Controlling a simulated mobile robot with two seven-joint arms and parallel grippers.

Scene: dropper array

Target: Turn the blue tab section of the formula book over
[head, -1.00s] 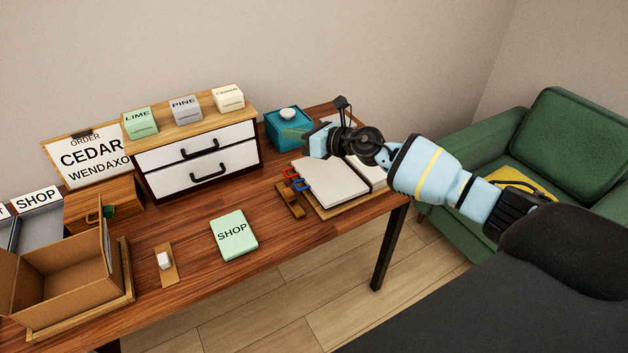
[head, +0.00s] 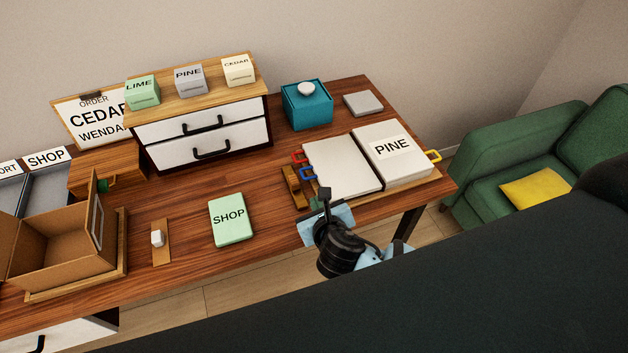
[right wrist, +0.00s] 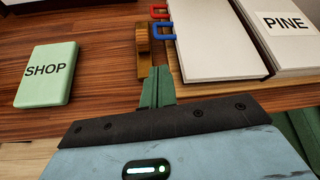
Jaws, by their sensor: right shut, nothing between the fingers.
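The formula book lies open on a wooden board (head: 402,199) at the right of the desk. Its left stack (head: 343,166) has a blank white top page, and its right stack (head: 408,169) bears a PINE label. The blue tab (head: 304,173) sticks out from the left stack's left edge, just in front of the red tab (head: 298,157). A yellow tab (head: 434,156) sticks out at the right. In the right wrist view the blue tab (right wrist: 162,33) is beyond my right gripper (right wrist: 157,76), whose green fingers are shut and empty, apart from the book. My left gripper is not in view.
A small wooden piece (head: 291,184) stands close beside the tabs. A green SHOP book (head: 232,220) lies to the left. A teal box (head: 306,108) and grey block (head: 363,103) are behind the book. Bare desk lies between the SHOP book and the wooden piece.

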